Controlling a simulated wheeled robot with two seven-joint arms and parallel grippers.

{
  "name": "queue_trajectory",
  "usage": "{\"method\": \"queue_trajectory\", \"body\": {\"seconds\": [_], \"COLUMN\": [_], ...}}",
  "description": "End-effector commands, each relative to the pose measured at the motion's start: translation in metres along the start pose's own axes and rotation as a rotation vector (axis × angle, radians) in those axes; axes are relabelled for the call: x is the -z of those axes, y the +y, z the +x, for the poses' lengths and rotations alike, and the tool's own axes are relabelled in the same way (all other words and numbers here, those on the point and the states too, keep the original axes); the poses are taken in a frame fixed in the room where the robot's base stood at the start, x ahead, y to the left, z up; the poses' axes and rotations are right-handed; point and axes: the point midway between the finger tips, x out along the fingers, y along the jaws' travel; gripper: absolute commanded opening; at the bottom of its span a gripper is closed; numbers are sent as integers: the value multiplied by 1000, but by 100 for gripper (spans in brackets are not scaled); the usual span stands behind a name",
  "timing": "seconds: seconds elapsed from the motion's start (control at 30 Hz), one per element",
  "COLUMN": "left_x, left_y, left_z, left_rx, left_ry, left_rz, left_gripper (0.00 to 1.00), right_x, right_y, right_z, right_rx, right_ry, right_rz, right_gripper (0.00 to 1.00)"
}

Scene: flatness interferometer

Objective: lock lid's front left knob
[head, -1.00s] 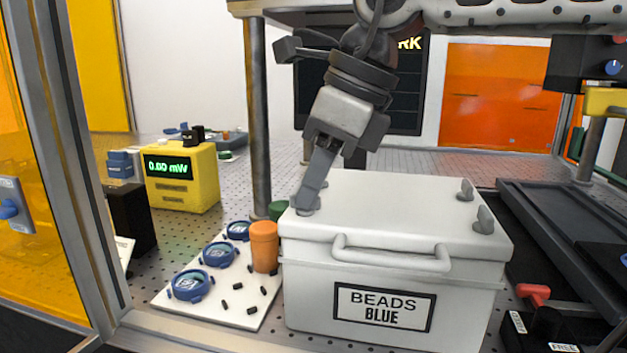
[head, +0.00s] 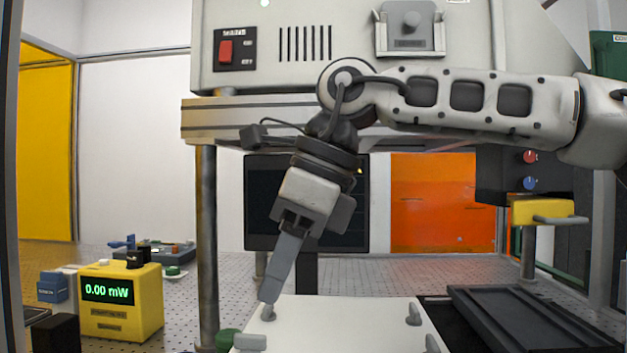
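The white lid (head: 345,325) shows at the bottom of the head view, its front part cut off by the frame. Its front left knob (head: 250,342) is light grey and looks turned sideways, at the bottom edge. The back left knob (head: 268,312) is just below the fingertips of my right gripper (head: 271,296); I cannot tell whether they touch. The gripper points down and its fingers overlap from this side, so their gap is hidden. The back right knob (head: 413,313) and front right knob (head: 432,343) stand on the right. My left gripper is not in view.
A grey post (head: 206,240) stands left of the lid, below the instrument housing (head: 290,40). A green object (head: 228,340) is by the lid's left edge. A yellow power meter (head: 130,305) reading 0.00 mW is at left. A dark tray (head: 530,325) lies at right.

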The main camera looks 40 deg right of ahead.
Motion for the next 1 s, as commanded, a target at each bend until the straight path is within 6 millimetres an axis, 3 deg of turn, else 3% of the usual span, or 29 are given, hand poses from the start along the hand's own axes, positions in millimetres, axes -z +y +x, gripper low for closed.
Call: {"method": "queue_trajectory", "body": {"seconds": [0.03, 0.2, 0.4, 0.6, 1.0], "left_x": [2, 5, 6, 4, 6], "left_y": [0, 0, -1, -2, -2], "left_z": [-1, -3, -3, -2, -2], "left_rx": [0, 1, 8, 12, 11], "left_ry": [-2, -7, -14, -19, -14], "left_rz": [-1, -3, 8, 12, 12], "left_gripper": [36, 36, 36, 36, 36], "right_x": [-2, -1, -1, 0, 0], "right_y": [-1, 0, 0, 0, 0], "right_z": [-16, -56, -87, -98, -97], "right_rx": [3, 3, 1, 1, 1], "right_ry": [-5, -3, -1, 1, 1], "right_rz": [0, 0, 0, -1, -1], "right_gripper": [29, 29, 29, 29, 29]}}
